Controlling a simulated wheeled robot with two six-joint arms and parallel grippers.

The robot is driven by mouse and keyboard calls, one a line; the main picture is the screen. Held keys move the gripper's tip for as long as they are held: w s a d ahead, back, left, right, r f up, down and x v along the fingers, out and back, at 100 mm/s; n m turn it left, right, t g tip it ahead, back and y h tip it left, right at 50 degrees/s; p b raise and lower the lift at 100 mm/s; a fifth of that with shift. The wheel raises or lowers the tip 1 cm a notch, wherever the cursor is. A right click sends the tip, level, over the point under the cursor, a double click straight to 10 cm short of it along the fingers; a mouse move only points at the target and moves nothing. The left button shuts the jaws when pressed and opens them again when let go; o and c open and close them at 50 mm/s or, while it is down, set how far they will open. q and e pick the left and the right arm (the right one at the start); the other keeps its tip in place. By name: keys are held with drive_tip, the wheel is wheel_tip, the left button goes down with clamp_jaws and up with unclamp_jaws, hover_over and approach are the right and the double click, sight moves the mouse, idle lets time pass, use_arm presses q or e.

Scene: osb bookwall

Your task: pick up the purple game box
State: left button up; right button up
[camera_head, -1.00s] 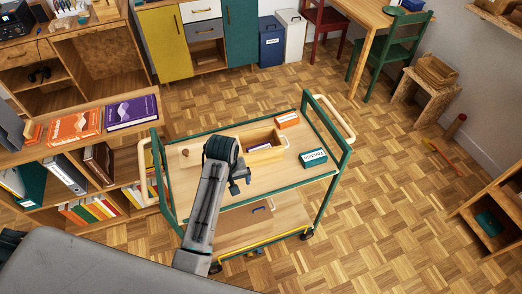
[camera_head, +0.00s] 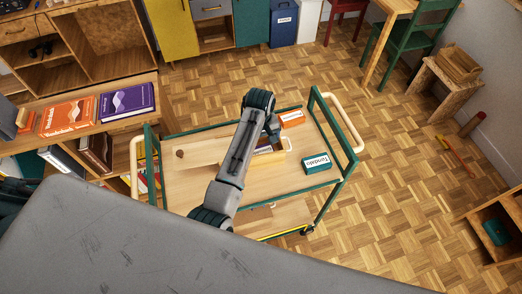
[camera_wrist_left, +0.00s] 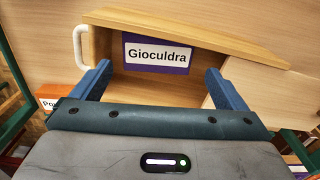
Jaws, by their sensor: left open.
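The purple game box (camera_wrist_left: 156,53), with a white label reading "Gioculdra", lies inside an open wooden box (camera_wrist_left: 265,50) on the trolley. In the head view, my left arm mostly hides the wooden box and its contents. My left gripper (camera_wrist_left: 158,72) is open and empty. Its two blue fingers are apart, over the opening of the wooden box, on either side of the purple box's near edge in the wrist view. In the head view the left gripper (camera_head: 272,138) is over the trolley top. My right gripper is not in view.
The green-framed trolley (camera_head: 185,190) also carries an orange box (camera_head: 291,118) and a teal box labelled "Tundado" (camera_head: 317,163). The wooden box's pale lid (camera_head: 195,152) extends to the left. A bookshelf with orange and purple books (camera_head: 127,100) stands left.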

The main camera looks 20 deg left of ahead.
sight(261, 151)
use_arm(q)
drive_tip(key=shift+f, duration=0.65)
drive_tip(key=f+p, duration=0.2)
drive_tip(key=f, duration=0.2)
drive_tip(key=shift+d+f, duration=0.2)
drive_tip(key=shift+f+p, duration=0.25)
drive_tip(key=shift+p, duration=0.05)
drive_tip(key=shift+f, duration=0.1)
drive_tip(key=c, duration=0.7)
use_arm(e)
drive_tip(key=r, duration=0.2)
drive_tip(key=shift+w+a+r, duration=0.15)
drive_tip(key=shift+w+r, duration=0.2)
